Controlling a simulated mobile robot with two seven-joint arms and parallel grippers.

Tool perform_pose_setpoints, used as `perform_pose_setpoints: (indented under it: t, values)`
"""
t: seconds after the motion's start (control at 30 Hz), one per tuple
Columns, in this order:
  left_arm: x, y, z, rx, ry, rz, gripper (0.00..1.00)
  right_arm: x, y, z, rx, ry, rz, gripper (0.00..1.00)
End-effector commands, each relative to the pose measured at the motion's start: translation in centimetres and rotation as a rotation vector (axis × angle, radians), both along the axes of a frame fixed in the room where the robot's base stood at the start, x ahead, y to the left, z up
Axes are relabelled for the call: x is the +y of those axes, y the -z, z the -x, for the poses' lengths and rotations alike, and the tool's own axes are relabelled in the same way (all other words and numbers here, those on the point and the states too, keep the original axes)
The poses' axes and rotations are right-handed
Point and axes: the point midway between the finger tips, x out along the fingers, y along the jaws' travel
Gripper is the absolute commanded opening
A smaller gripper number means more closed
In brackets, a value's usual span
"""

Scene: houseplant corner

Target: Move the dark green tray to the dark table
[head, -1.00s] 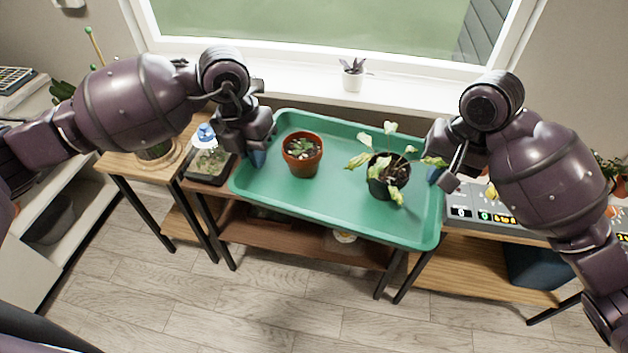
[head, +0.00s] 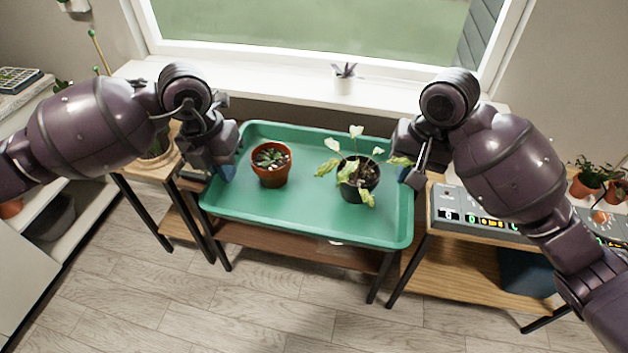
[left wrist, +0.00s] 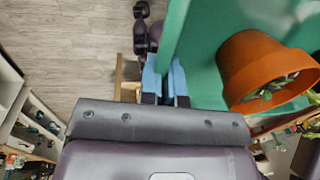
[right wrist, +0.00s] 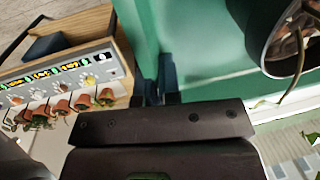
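The green tray (head: 300,218) is in the middle of the head view, carrying a terracotta pot (head: 270,166) and a dark pot (head: 361,186) with a pale, yellowing leafy plant. My left gripper (head: 226,163) is shut on the tray's left rim; its blue fingers (left wrist: 165,82) straddle the wall in the left wrist view. My right gripper (head: 411,172) is shut on the right rim, also seen in the right wrist view (right wrist: 159,84). The dark brown table (head: 300,246) is below the tray, its top mostly hidden. I cannot tell whether the tray touches it.
A light wood table (head: 455,262) with a control panel (head: 480,216) stands at right. Another light wood table (head: 146,170) stands at left, partly behind my arm. The windowsill (head: 285,85) runs behind, with a small white pot (head: 344,84). The floor (head: 200,310) in front is clear.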

Motion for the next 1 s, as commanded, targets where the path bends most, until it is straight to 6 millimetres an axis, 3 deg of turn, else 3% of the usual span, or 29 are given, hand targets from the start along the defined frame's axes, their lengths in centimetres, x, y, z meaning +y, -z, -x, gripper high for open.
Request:
perform_pose_setpoints:
  t: [0.43,1.0]
  values:
    - [0.2,0.7,-0.5,0.001,-0.006,-0.005,0.0,-0.2,0.7,-0.4,0.002,0.004,0.005,0.0]
    - [0.2,6.4,-3.6,0.001,-0.006,-0.005,0.0,-0.2,6.4,-3.6,0.003,0.004,0.004,0.0]
